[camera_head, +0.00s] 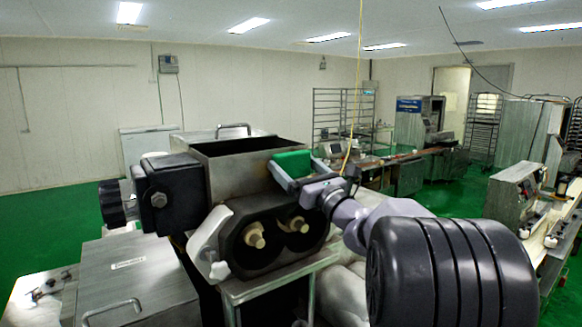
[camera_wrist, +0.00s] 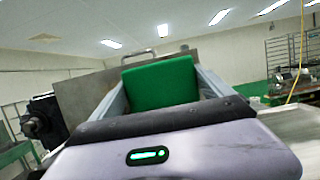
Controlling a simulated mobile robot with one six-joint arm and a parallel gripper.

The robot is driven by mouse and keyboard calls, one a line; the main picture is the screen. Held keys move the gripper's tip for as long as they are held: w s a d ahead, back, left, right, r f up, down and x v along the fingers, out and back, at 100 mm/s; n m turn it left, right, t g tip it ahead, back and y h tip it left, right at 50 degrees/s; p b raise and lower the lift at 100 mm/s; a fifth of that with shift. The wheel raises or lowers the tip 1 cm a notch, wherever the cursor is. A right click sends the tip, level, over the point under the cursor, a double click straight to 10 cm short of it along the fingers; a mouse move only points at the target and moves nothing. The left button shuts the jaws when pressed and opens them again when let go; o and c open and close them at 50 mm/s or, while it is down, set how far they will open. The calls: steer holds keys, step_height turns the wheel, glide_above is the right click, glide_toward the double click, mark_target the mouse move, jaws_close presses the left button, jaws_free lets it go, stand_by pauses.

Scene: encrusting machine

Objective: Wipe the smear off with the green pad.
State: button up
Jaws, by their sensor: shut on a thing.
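The green pad (camera_head: 292,163) is held between the fingers of my gripper (camera_head: 282,172), near the right rim of the machine's open hopper (camera_head: 235,147). In the wrist view the green pad (camera_wrist: 160,82) sits between the two grey fingers of my gripper (camera_wrist: 158,88), with the hopper's metal wall behind it. I cannot tell whether the pad touches the hopper. I cannot make out the smear in either view; the pad, gripper and arm hide part of the machine.
Below the hopper, the machine's dark front (camera_head: 275,240) has two protruding shafts. A metal cabinet top (camera_head: 125,262) with a handle lies at the lower left. A bench with equipment (camera_head: 515,190) stands at the right. Open green floor (camera_head: 40,215) shows at the left.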

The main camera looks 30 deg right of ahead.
mark_target(249, 166)
steer(key=shift+w+a+f+b, duration=0.1)
steer(key=shift+a+f+b, duration=0.1)
steer(key=shift+a+b, duration=0.15)
steer(key=shift+s+a+r+b, duration=0.15)
steer(key=shift+a+b, duration=0.45)
steer(key=shift+a, duration=1.9)
steer(key=shift+s+a+b, duration=0.1)
steer(key=shift+a+b, duration=0.45)
steer(key=shift+a, duration=1.9)
steer(key=shift+s+f+b, duration=0.25)
steer(key=shift+s+b, duration=0.05)
steer(key=shift+s, duration=0.2)
steer(key=shift+s+d+r+b, duration=0.15)
steer(key=shift+s+b, duration=0.2)
steer(key=shift+s, duration=1.85)
steer(key=shift+s+d, duration=0.1)
steer(key=shift+s, duration=1.45)
